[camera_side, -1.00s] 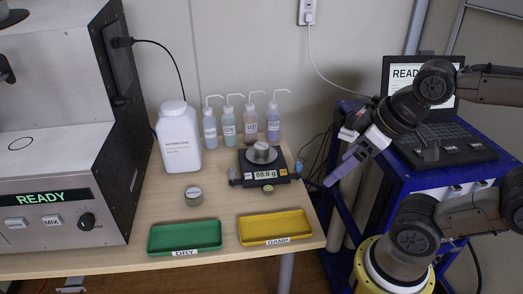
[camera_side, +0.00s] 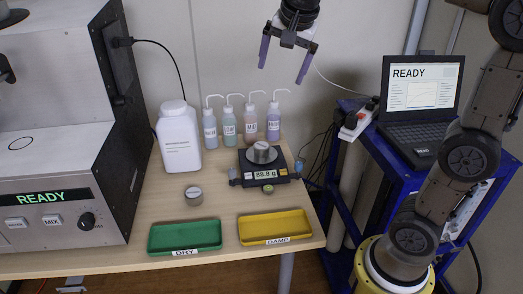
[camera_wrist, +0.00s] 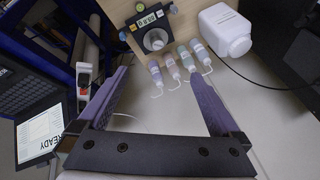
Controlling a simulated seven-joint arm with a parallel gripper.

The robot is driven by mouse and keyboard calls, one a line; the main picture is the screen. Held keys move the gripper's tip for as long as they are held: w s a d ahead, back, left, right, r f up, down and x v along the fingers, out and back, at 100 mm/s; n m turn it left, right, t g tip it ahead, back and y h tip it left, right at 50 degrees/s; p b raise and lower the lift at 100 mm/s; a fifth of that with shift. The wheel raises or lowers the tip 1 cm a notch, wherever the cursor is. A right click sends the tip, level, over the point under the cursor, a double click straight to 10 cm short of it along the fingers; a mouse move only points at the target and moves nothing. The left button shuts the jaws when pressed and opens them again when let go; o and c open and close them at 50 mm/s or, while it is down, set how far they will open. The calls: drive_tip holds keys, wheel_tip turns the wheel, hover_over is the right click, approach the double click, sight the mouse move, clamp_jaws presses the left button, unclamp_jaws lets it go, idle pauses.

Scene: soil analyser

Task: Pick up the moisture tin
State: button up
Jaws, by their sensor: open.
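Two small grey metal tins show in the side view. One tin (camera_side: 262,153) sits on the pan of the black balance (camera_side: 268,172), whose display is lit. The other tin (camera_side: 193,195) stands on the bench between the white jar and the green tray. My gripper (camera_side: 283,70) is open and empty, pointing down high above the back of the bench, over the wash bottles. In the wrist view, the tin on the balance (camera_wrist: 156,39) shows beyond the open fingers, near the top. The bench tin is not visible there.
Several wash bottles (camera_side: 250,122) stand behind the balance, beside a white jar (camera_side: 179,140). A green tray (camera_side: 184,237) and a yellow tray (camera_side: 275,227) lie at the front edge. The analyser (camera_side: 60,130) fills the left; a laptop (camera_side: 423,95) sits right.

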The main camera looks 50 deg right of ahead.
drive_tip(key=w+d+f+m+g+h, duration=0.1)
drive_tip(key=w+d+f+m, duration=0.1)
drive_tip(key=w, duration=0.3)
drive_tip(key=w+d+f+m, duration=0.1)
drive_tip(key=w+d+f, duration=0.15)
drive_tip(key=w, duration=0.25)
drive_tip(key=m+g, duration=0.3)
drive_tip(key=g, duration=0.1)
hover_over(261, 145)
drive_tip(key=a, duration=0.2)
drive_tip(key=f, duration=2.9)
drive_tip(key=shift+w+d, duration=0.2)
drive_tip(key=shift+d, duration=0.05)
drive_tip(key=shift+a+x, duration=0.15)
drive_tip(key=shift+x, duration=1.3)
drive_tip(key=shift+a+x, duration=0.15)
drive_tip(key=shift+x, duration=1.35)
drive_tip(key=shift+s+f, duration=0.1)
drive_tip(key=shift+s, duration=0.1)
drive_tip(key=shift+c, duration=0.2)
drive_tip(key=c, duration=1.5)
